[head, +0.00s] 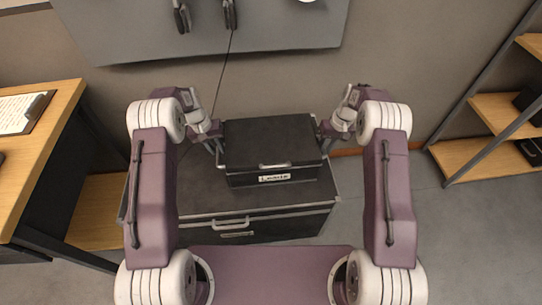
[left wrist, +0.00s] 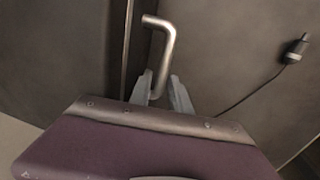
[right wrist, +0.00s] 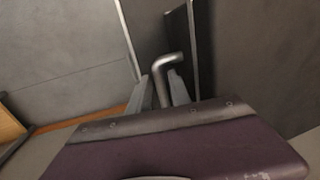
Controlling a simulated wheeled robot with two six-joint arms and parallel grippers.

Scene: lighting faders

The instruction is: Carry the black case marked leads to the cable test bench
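The black case marked leads (head: 268,143) has a pale label and a latch on its front. It is on or just above a larger black trunk; I cannot tell if there is a gap. My left gripper (head: 217,141) is at its left side, and in the left wrist view its fingers lie close on both sides of a metal side handle (left wrist: 163,55). My right gripper (head: 324,132) is at the right side, its fingers close around the other handle (right wrist: 171,62). Both look shut on the handles. The cable test bench is not clearly identifiable in view.
The larger black trunk (head: 300,222) with a front handle is below the case. A wooden desk (head: 45,110) with a clipboard (head: 22,112) stands at left. Wooden shelves (head: 500,112) stand at right. A grey wall panel (head: 130,30) with hanging cables is behind; floor shows at right.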

